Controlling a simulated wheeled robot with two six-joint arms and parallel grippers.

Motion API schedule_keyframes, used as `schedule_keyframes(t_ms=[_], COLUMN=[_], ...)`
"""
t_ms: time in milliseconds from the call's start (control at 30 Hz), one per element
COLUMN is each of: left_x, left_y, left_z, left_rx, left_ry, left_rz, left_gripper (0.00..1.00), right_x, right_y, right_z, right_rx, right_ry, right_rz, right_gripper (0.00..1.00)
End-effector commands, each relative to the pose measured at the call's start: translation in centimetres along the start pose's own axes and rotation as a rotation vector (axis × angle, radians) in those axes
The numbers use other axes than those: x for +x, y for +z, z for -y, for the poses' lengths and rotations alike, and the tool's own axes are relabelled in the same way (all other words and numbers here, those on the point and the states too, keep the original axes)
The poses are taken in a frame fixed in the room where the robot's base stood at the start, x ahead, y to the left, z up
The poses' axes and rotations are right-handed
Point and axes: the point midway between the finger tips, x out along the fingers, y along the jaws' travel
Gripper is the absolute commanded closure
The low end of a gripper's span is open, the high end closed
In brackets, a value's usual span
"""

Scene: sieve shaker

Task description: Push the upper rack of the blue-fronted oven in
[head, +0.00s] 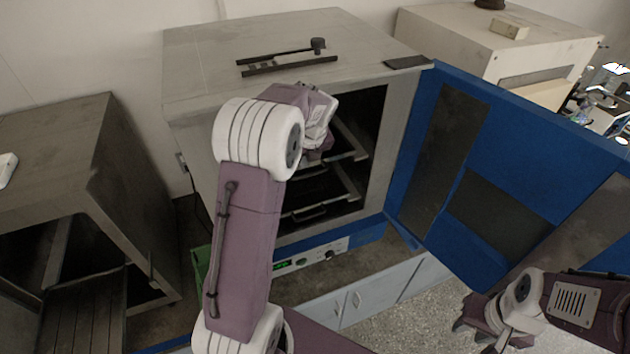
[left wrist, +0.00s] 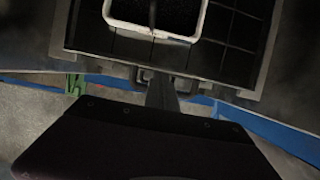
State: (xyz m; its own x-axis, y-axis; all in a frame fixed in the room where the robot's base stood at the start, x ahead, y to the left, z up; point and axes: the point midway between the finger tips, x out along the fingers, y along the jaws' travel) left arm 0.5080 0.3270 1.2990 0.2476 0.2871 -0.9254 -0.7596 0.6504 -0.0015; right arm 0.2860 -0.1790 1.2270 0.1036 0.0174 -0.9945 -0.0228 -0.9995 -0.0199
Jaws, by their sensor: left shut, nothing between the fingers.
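The blue-fronted oven (head: 295,55) stands open, its blue door (head: 540,160) swung to the right. The upper rack (head: 352,146) shows inside the opening, partly hidden behind my left arm. In the left wrist view, a dark gridded rack (left wrist: 235,45) fills the top. My left gripper (head: 320,150) is at the oven opening, by the upper rack. In the left wrist view, its shut, empty fingers (left wrist: 162,92) are at the rack's front edge; contact is unclear. My right gripper (head: 482,335) is low at the right, away from the oven; its finger gap is unclear.
A lower rack (head: 325,205) sits below in the oven. A white-rimmed container (left wrist: 155,28) rests on the rack in the wrist view. Another open oven (head: 75,150) stands at the left, and a pale box (head: 500,40) behind the door. The open door bounds the right side.

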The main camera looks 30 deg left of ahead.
Motion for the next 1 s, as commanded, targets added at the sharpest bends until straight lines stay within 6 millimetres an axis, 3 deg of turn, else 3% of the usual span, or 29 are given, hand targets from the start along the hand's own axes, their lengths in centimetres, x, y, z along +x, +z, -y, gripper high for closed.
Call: schedule_keyframes(t_ms=[67,500,700,1000], left_x=[-1.1,-4.8,-5.7,-5.5], left_y=[-0.5,-10.1,-11.7,-11.8], left_z=[0.1,0.1,0.1,0.0], left_rx=[-0.001,0.003,0.001,0.0], left_ry=[-0.003,0.001,0.004,0.006], left_rz=[0.003,-0.007,-0.008,-0.009], left_gripper=[1.0,1.0,1.0,1.0], right_x=[1.5,6.3,6.7,6.9], right_y=[0.2,0.7,0.7,0.7], right_z=[0.0,-0.1,-0.1,-0.1], right_rx=[0.0,0.0,0.0,0.0], right_ry=[0.0,0.0,0.0,0.0], right_rz=[0.0,0.0,0.0,0.0], right_gripper=[0.68,0.68,0.68,0.68])
